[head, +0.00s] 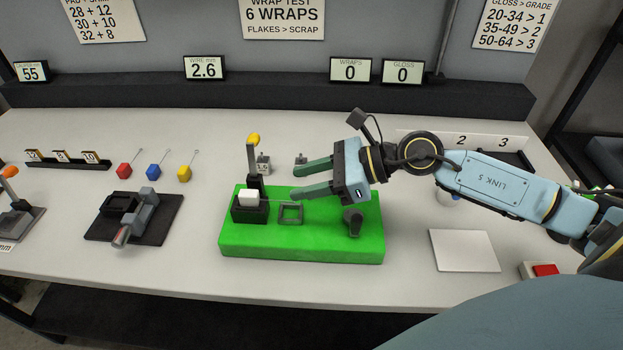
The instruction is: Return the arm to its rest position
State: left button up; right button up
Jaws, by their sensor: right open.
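My right arm reaches in from the right over the table. Its gripper (305,181) is open, with its two green fingers apart and pointing left, above the back right part of a green block (300,248). I see nothing held between the fingers. The block carries a black fixture with a white piece (248,197), an upright post with a yellow top (253,139), a small square frame (291,213) and a dark knob (353,221). A thin line shows near the front finger; I cannot tell whether they touch. My left gripper is not in view.
A dark fixture (120,227) stands left of the block. A white plate (463,251) and a red button (544,270) are at right. Displays line the back ledge (280,93).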

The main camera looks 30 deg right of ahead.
jog(key=shift+s+d+r, duration=0.2)
jog(key=shift+d+r, duration=0.05)
jog(key=shift+d, duration=0.05)
dwell(0.4)
